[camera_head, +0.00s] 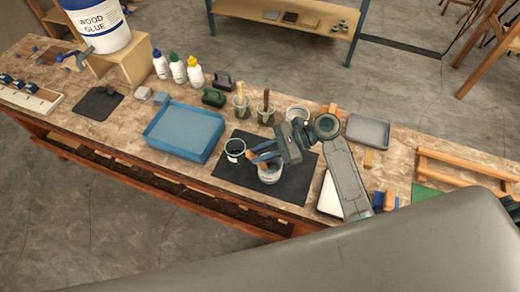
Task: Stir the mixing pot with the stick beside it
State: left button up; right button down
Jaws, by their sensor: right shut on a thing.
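The mixing pot (271,176), a small pale container, stands on a black mat (290,192) on the workbench. My right gripper (262,157) is right above the pot's rim, its arm coming in from the right. Its jaws are shut on the stick, of which little can be told apart from the fingers. Gripper and fingers cover part of the pot's opening, so I cannot tell how deep the stick reaches. My left gripper is not in view.
Behind are two jars with upright handled tools (242,108). A blue tray (185,132) lies to the left, a grey tray (368,131) to the right. Glue bottles (178,69) stand farther back.

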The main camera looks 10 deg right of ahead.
jog(key=shift+w+d+f+b, duration=0.15)
jog(key=shift+d+f+b, duration=0.1)
jog(key=shift+f, duration=0.4)
jog(key=shift+w+d+f+b, duration=0.1)
jog(key=shift+d+f+b, duration=0.2)
jog(key=shift+f, duration=0.4)
jog(key=shift+w+d+f+b, duration=0.15)
jog(key=shift+d+f+b, duration=0.1)
jog(key=shift+f, duration=0.4)
jog(key=shift+w+d+f+b, duration=0.1)
jog(key=shift+d+f+b, duration=0.15)
jog(key=shift+f, duration=0.3)
jog(key=shift+w+d+f+b, duration=0.1)
jog(key=shift+d+f+b, duration=0.1)
jog(key=shift+f, duration=0.35)
